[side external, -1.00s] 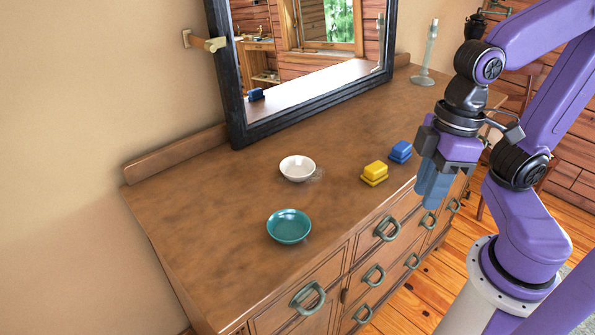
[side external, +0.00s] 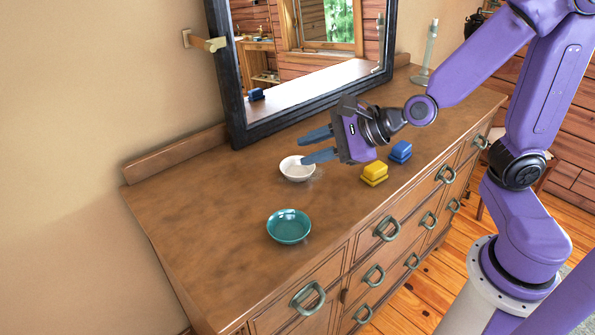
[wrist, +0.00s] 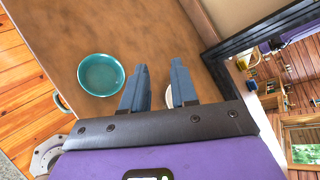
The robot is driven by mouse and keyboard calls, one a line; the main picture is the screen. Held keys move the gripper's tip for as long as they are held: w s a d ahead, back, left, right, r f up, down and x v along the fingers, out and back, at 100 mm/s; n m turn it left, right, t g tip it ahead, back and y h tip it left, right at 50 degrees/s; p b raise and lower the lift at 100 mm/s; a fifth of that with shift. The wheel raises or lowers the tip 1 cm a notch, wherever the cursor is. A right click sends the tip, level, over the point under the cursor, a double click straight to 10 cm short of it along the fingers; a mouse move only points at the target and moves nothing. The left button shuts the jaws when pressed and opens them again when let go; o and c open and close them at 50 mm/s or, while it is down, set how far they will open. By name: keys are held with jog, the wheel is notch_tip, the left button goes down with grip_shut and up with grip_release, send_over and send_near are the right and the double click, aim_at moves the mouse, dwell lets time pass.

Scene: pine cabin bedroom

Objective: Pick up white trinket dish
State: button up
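The white trinket dish (side external: 293,172) sits upright on the brown dresser top in the side external view. My gripper (side external: 304,149) is open and empty, its blue fingers pointing left above the dresser. In that view the fingers overlap the dish's upper right part. In the wrist view my gripper (wrist: 160,67) shows both fingers apart. A sliver of the white dish (wrist: 170,97) shows between them, beside the right finger, which hides most of it. I see no contact with the dish.
A teal bowl (side external: 289,227) stands nearer the dresser's front, also in the wrist view (wrist: 101,75). A yellow block-like box (side external: 374,172) and a blue one (side external: 401,151) lie to the right. A dark-framed mirror (side external: 238,125) stands behind. The dresser's left part is clear.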

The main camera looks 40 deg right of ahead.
jog(key=w+d+m+t+h, duration=0.4)
jog(key=w+d+m, duration=0.15)
jog(key=m, duration=0.35)
send_near(284, 171)
jog(key=shift+r+n+g+y, duration=0.3)
jog(key=shift+r+y, duration=0.1)
jog(key=shift+f, duration=0.15)
jog(key=shift+x, duration=3.8)
jog(key=shift+c, duration=0.2)
grip_shut()
